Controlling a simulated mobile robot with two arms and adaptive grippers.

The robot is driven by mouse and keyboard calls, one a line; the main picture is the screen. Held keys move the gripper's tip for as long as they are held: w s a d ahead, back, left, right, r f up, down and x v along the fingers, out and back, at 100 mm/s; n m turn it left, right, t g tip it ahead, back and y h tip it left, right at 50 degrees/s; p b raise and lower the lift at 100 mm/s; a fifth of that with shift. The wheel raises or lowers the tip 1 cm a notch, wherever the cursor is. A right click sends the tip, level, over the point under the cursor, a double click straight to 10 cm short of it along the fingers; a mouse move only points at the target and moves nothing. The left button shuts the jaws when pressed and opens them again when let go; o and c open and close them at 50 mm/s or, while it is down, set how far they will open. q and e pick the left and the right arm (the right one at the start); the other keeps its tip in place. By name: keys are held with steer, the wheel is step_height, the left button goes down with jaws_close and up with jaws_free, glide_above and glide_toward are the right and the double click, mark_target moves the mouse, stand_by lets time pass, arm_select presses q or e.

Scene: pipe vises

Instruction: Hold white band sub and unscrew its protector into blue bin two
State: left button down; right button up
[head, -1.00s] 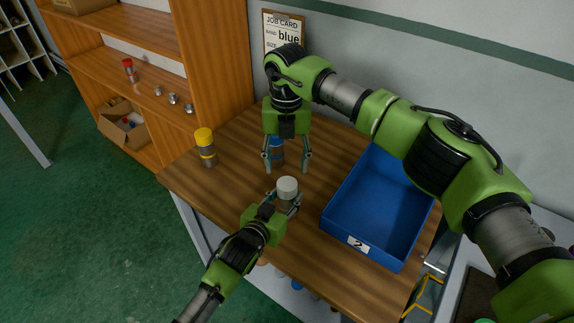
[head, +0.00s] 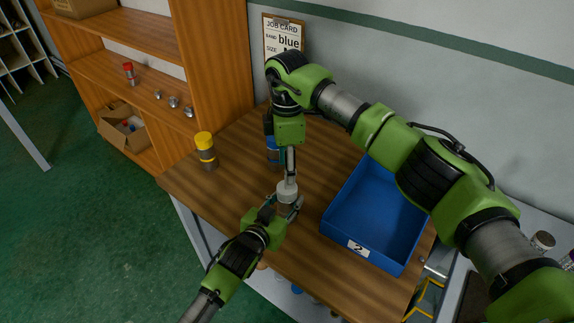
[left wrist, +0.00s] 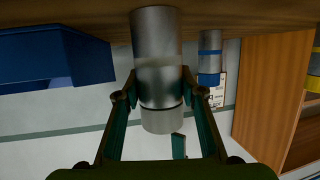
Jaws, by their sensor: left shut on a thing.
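The white band sub (left wrist: 157,55) is a grey metal cylinder. It shows inverted in the left wrist view, with a pale protector (left wrist: 162,121) on its end. In the head view the white protector (head: 286,194) faces up. My left gripper (head: 289,208) is shut around the sub above the table. My right gripper (head: 289,182) points down at the protector, its fingers seen edge-on, so I cannot tell whether they touch or grip it. One of its fingertips (left wrist: 178,146) shows beside the protector's end in the left wrist view. Blue bin two (head: 357,249) stands to the right.
A blue-banded sub (head: 273,152) stands behind my right gripper and a yellow-capped sub (head: 206,151) stands at the table's left. The job card (head: 284,38) on the wall reads blue. A wooden shelf (head: 214,60) stands at the left. The table's left front is clear.

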arm_select(q)
steer(key=shift+f, duration=0.15)
arm_select(e)
step_height(320, 180, down, 8)
steer(key=shift+r, duration=0.2)
